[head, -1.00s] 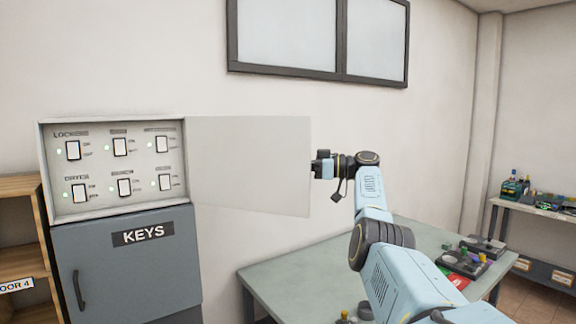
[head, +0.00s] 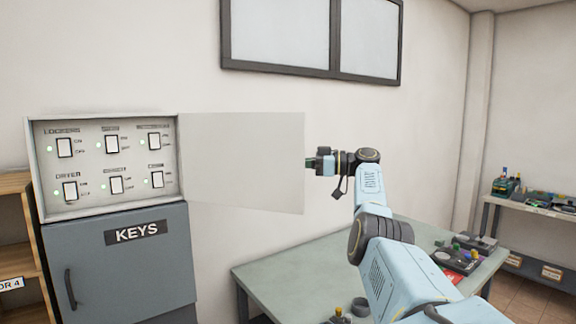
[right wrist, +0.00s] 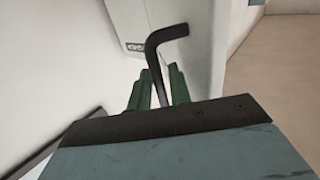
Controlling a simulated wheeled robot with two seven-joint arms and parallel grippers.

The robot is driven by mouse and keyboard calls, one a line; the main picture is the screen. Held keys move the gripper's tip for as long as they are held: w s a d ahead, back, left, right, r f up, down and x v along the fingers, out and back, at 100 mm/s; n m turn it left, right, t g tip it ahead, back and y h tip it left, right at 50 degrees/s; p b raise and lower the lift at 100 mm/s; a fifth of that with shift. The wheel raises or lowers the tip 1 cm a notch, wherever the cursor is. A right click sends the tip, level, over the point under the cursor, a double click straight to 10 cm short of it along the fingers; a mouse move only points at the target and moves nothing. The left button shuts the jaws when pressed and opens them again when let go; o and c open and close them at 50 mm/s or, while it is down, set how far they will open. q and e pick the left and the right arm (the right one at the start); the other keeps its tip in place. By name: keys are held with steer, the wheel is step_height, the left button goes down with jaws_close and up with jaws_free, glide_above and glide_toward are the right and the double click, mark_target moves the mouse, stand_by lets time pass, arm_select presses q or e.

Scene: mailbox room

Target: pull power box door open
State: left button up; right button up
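The power box (head: 108,208) is on the wall at left in the head view, with its switches exposed. Its pale door (head: 242,160) is swung wide open to the right. My right gripper (head: 311,163) is at the door's free right edge, its fingertips partly hidden behind it. In the right wrist view, a black bent door handle (right wrist: 154,57) runs down between the green fingers of the right gripper (right wrist: 160,78). My left gripper is not in view.
A grey KEYS cabinet (head: 120,265) stands under the box. A wooden shelf (head: 14,238) is at far left. A grey-green table (head: 290,275) with small items stands below my right arm. Bare wall lies behind the door. A workbench (head: 535,209) is at far right.

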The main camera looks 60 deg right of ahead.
steer(key=v, duration=1.1)
steer(key=shift+p, duration=0.45)
